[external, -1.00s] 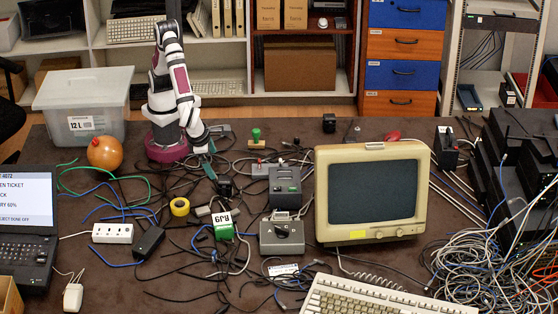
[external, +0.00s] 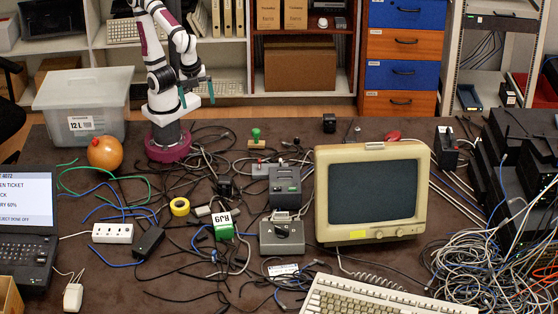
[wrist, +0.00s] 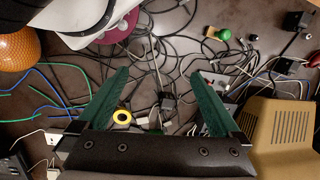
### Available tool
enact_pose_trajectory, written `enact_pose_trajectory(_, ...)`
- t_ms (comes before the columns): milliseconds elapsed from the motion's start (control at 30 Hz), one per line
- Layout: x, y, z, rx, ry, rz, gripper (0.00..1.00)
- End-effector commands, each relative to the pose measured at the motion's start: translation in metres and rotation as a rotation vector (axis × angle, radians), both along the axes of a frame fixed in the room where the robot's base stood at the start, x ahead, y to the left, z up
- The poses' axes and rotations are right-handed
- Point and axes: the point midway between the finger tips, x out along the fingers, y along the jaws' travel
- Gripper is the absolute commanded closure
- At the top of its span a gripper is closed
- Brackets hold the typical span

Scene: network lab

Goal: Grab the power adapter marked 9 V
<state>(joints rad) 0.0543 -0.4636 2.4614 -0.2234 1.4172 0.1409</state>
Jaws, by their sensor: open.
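My gripper (external: 197,90) is raised beside my arm, well above the table, with its two teal fingers apart. In the wrist view my gripper (wrist: 158,74) is open with nothing between its fingers. A small black adapter-like block (external: 224,187) lies among cables at the table's middle. It also shows in the wrist view (wrist: 167,101), far below the fingers.
A cream monitor (external: 323,205) and a grey box (external: 283,238) stand right of the middle. Cables tangle over most of the table. A yellow tape roll (external: 180,207), white power strip (external: 112,233) and orange ball (external: 105,152) lie left. A clear bin (external: 60,104) stands behind.

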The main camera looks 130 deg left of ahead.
Motion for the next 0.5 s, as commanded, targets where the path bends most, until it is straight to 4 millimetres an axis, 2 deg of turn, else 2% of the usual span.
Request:
enact_pose_trajectory(33, -0.013, 0.003, -0.006, -0.004, -0.027, 0.094, 0.0)
enact_pose_trajectory(100, -0.021, 0.005, -0.012, -0.008, -0.047, 0.173, 0.0)
enact_pose_trajectory(167, -0.023, 0.005, -0.014, -0.008, -0.05, 0.193, 0.0)
enact_pose_trajectory(233, -0.023, 0.005, -0.014, -0.008, -0.049, 0.192, 0.1)
enact_pose_trajectory(500, -0.023, 0.004, -0.015, -0.015, -0.038, 0.202, 0.1)
